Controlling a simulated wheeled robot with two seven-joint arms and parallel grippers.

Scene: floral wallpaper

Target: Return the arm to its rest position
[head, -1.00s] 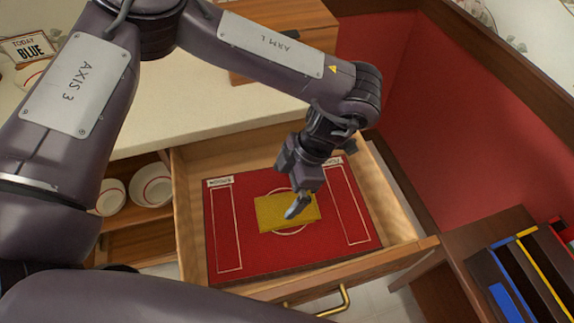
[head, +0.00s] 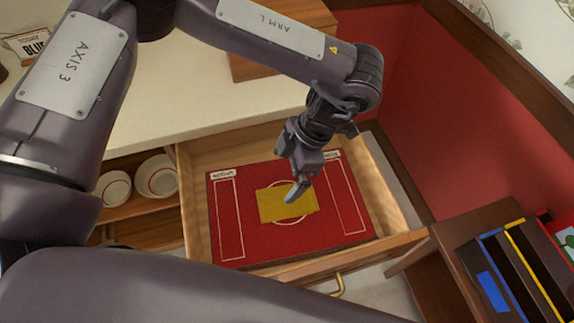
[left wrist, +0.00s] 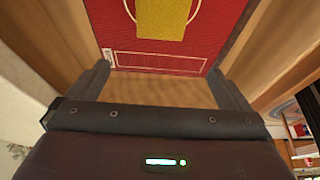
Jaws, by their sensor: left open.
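My left gripper (head: 297,190) hangs over the open drawer in the head view, with its fingers pointing down in front of a yellow rectangle. In the left wrist view its two fingers (left wrist: 165,85) stand wide apart with nothing between them. The yellow cloth-like piece (head: 272,205) lies flat on the red mat (head: 262,250) inside the drawer (head: 195,225). The yellow piece also shows in the left wrist view (left wrist: 165,18), beyond the fingers and apart from them. My right gripper is not in view.
The pale counter (head: 150,100) lies behind the drawer, with a wooden box (head: 250,68) on it. White bowls (head: 157,177) sit on a shelf left of the drawer. A rack of dark binders (head: 510,265) stands at the lower right. A red wall panel (head: 450,130) rises on the right.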

